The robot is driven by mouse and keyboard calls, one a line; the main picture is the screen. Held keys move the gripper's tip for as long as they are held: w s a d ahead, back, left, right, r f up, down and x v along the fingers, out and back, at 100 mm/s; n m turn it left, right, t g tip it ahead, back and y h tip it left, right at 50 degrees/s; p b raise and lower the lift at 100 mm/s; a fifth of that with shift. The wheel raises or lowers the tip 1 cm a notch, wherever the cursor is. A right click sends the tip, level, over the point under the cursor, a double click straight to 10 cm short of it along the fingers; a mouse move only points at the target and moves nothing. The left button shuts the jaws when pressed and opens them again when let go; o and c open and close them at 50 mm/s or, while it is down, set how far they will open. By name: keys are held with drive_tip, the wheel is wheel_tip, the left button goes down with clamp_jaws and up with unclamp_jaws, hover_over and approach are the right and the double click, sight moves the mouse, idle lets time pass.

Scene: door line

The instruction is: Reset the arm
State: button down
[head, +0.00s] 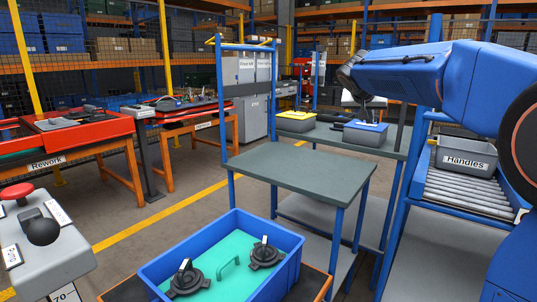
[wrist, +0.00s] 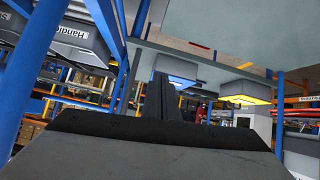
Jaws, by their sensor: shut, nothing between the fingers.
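My blue arm reaches in from the right edge of the head view, roughly level, with its black wrist bent at the far end. My gripper (head: 369,107) hangs below that wrist, small and partly hidden in the head view. It appears above the far part of the grey-green bench, near a grey bin with a blue top (head: 366,133). In the wrist view, my gripper (wrist: 163,92) shows its dark fingers together, with nothing between them. The wrist picture looks upside down, with the bench surface across its top.
A bare grey-green table (head: 290,166) stands in the middle. A blue tote (head: 172,259) in front holds two black round parts and a green handle. A grey Handles bin (head: 464,158) sits on a roller conveyor at right. A yellow-topped bin (head: 296,121) stands behind. Open floor lies left.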

drive_tip(key=s+a+f+n+g+y, duration=0.1)
drive_tip(key=s+f+n+y, duration=0.1)
drive_tip(key=s+f, duration=0.7)
drive_tip(key=s+a+f+n+g+y, duration=0.1)
drive_tip(key=s+f, duration=0.9)
drive_tip(key=s, duration=1.4)
drive_tip(key=s+a+f+n+g+y, duration=0.2)
drive_tip(key=s+f, duration=0.7)
drive_tip(key=s, duration=0.7)
drive_tip(key=shift+s+a+f+n+y, duration=0.2)
drive_tip(key=shift+a+f+n+y, duration=0.1)
drive_tip(key=shift+a+y, duration=0.3)
